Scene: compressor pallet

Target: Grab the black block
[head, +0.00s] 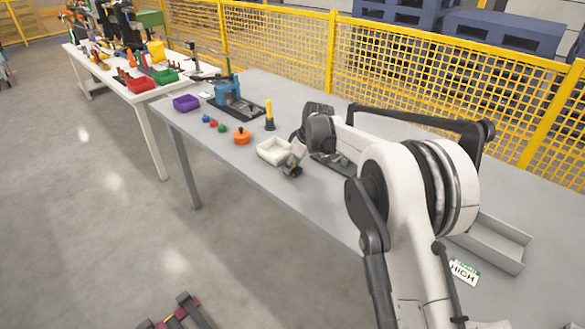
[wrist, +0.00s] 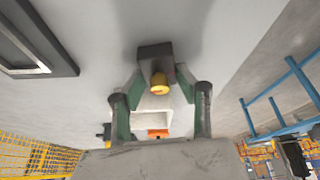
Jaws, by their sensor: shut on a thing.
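The black block (wrist: 154,52) is a dark box with a round brass-coloured knob (wrist: 159,88) on the side facing the wrist camera. My gripper (wrist: 157,73) has its two green-sided fingers on either side of the block and is shut on it. In the head view, the block (head: 293,171) is a small dark shape at the end of my gripper (head: 295,163), near the table's front edge and beside the white tray. I cannot tell whether the block touches the table.
A white tray (head: 268,154) and an orange round part (head: 242,136) are close by on the grey table (head: 185,126). A purple bin (head: 187,102), a blue press (head: 227,90) and a yellow-black upright tool (head: 269,117) stand farther left. A grey metal tray (head: 500,240) lies right.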

